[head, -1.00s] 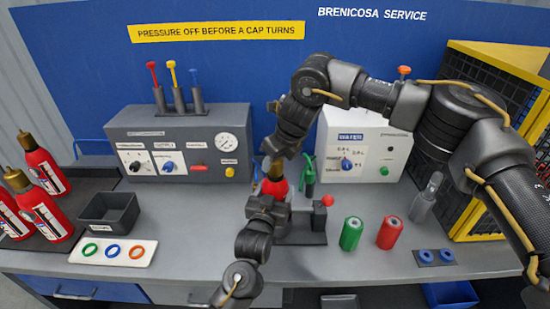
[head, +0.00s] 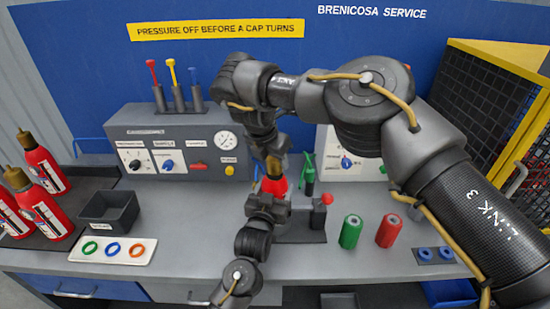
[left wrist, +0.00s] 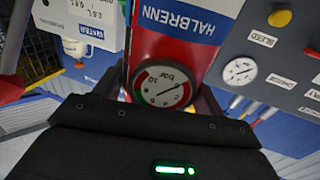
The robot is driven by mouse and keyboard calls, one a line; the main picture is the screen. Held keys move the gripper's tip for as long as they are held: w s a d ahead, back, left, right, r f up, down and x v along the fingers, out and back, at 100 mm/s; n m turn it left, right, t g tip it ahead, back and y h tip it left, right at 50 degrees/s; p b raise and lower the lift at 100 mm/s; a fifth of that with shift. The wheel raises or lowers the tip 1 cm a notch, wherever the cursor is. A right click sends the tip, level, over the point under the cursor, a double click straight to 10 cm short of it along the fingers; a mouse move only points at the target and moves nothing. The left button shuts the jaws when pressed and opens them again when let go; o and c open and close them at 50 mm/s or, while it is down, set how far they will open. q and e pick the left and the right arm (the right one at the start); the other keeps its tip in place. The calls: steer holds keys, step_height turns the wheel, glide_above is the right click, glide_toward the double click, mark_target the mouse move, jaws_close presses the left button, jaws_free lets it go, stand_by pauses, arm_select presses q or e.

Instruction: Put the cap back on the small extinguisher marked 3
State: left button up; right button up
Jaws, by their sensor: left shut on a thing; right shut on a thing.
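A small red extinguisher (head: 274,186) stands upright at the bench clamp in the head view. My left gripper (head: 267,202) is shut on its body. The left wrist view shows its red body (left wrist: 150,48), a HALBRENN label and a round gauge (left wrist: 161,85) close by. No number 3 is readable on it. My right gripper (head: 272,153) is directly above, shut on the brass cap (head: 273,167) at the extinguisher's top. I cannot tell whether the cap touches the neck or sits on its thread.
Several red extinguishers (head: 43,170) stand on a dark mat at left. A black bin (head: 108,211) and a white ring tray (head: 112,250) are nearby. A green cylinder (head: 351,232) and a red one (head: 388,231) stand right of the clamp. A grey gauge panel (head: 180,142) is behind.

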steer(key=o, duration=1.1)
steer(key=shift+a, duration=0.1)
steer(key=shift+r, duration=2.25)
